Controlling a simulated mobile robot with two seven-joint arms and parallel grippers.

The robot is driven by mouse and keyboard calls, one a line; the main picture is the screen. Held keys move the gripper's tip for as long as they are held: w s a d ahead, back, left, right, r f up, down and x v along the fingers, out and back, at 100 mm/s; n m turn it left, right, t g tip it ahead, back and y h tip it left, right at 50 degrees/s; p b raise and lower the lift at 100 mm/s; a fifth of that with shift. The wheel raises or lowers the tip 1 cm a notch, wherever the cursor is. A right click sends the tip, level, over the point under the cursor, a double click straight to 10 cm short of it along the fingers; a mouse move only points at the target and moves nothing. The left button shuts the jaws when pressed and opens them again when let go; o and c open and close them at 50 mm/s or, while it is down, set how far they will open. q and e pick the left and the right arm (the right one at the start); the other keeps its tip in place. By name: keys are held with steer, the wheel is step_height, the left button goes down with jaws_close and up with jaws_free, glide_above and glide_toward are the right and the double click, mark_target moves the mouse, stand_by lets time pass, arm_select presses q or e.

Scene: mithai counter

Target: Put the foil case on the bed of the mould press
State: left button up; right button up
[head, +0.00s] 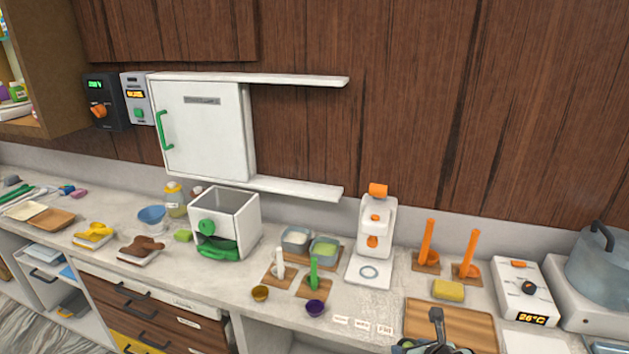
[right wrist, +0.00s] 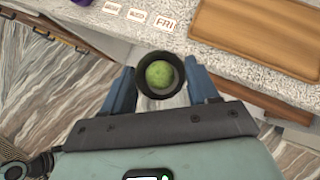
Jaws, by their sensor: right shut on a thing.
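My right gripper (right wrist: 160,88) is shut on a dark round case (right wrist: 143,89), which looks like the foil case, with a green ball (right wrist: 160,74) inside it. The blue fingers sit on both sides of the case, which is seen from above in the right wrist view, just off the counter's front edge. In the head view my right gripper (head: 436,346) is partly cut off at the bottom edge. The white mould press (head: 376,225) stands behind and to the left of it. Its flat bed (head: 354,274) carries a ring mark and is bare. My left gripper is out of view.
A wooden tray (head: 425,311) lies right of the press, with a yellow sponge (head: 448,290) behind it. A gold cup (head: 260,293) and a purple cup (head: 315,308) stand left of the press, near green and white stamps. Orange-handled tools (head: 428,245) stand to its right.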

steer(key=a+f+m+h, duration=0.2)
steer(key=a+f, duration=0.2)
steer(key=f, duration=0.3)
steer(key=shift+s+a+f+m, duration=0.2)
steer(key=shift+a+f+m, duration=0.05)
steer(key=shift+a+m, duration=0.05)
stand_by(0.9)
